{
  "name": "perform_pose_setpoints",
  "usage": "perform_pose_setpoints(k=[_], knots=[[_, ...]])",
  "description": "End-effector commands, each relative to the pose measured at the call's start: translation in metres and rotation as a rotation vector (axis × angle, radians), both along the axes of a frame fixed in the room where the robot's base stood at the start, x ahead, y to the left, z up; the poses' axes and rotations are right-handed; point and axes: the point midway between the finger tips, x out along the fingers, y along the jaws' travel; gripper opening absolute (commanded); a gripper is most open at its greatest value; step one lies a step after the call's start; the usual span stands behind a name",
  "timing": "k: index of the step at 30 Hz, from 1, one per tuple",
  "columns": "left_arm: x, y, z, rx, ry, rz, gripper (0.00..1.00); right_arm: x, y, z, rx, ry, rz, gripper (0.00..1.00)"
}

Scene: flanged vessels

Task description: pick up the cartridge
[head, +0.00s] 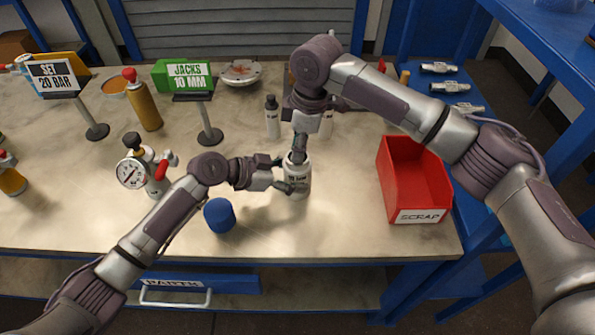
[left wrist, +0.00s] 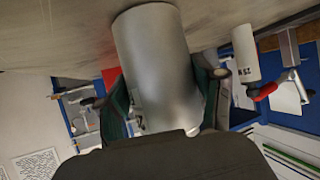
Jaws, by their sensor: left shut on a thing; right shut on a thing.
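A white labelled vessel (head: 297,184) stands upright near the middle of the bench. My left gripper (head: 284,179) comes at it from the left and is shut on its side. In the left wrist view the vessel shows as a large pale grey cylinder (left wrist: 158,65) between the two dark fingers (left wrist: 165,115). My right gripper (head: 300,152) points down from above and is shut at the vessel's top. What it grips there is largely hidden by the gripper. Several metal fittings (head: 450,87) lie on the blue surface at the right; I cannot tell which thing is the cartridge.
A red scrap bin (head: 414,180) stands to the right. A blue cap (head: 219,215) lies in front, and a gauge vessel (head: 155,178) stands left. A dark-topped bottle (head: 272,118) and sign stands (head: 208,125) are behind. Bench space is clear at the front left.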

Motion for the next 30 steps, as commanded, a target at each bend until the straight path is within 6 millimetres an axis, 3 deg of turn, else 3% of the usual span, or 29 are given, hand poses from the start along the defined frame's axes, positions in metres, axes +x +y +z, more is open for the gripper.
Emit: perform_pose_setpoints(k=[8, 13, 24, 30], knots=[[-0.001, 0.0, -0.002, 0.002, 0.002, -0.002, 0.4, 0.0, 0.0, 0.002, 0.001, -0.001, 0.0, 0.0], [-0.001, 0.0, -0.002, 0.003, 0.001, -0.001, 0.4, 0.001, 0.001, 0.02, 0.002, -0.004, 0.0, 0.0], [-0.001, 0.0, -0.002, 0.004, 0.002, -0.001, 0.4, 0.001, 0.001, 0.117, 0.003, -0.005, -0.001, 0.0], [-0.001, 0.0, -0.002, 0.004, 0.002, -0.001, 0.4, 0.0, 0.001, 0.158, 0.002, -0.002, 0.0, 0.0]])
